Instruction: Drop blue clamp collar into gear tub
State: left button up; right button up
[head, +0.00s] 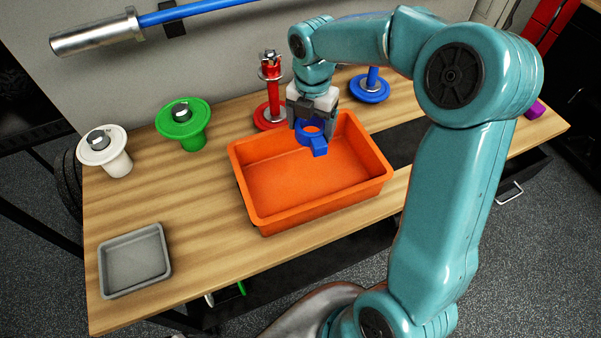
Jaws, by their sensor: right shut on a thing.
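The blue clamp collar (320,147) is a ring with a block-like tab, seen in the head view. My right gripper (308,121) points down and is shut on it. The collar is held over the back right part of an orange tub (256,222), which I take as the gear tub. The tub is open and its visible floor is empty. The part of the tub behind the collar is hidden. My left gripper is not in view.
A grey tray (106,282) lies at the table's front left. White (118,164) and green (198,136) flanged pieces stand behind it. A red post (273,90) and a blue post (371,92) stand behind the tub. A barbell (100,38) hangs at the wall.

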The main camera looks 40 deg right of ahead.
notch_tip(320, 180, down, 6)
jog(key=b, duration=0.5)
jog(key=shift+s+a, duration=0.1)
jog(key=shift+r, duration=0.1)
jog(key=o, duration=1.1)
jog(key=shift+c, duration=0.2)
notch_tip(320, 180, up, 16)
jog(key=p, duration=0.1)
jog(key=shift+r, duration=0.15)
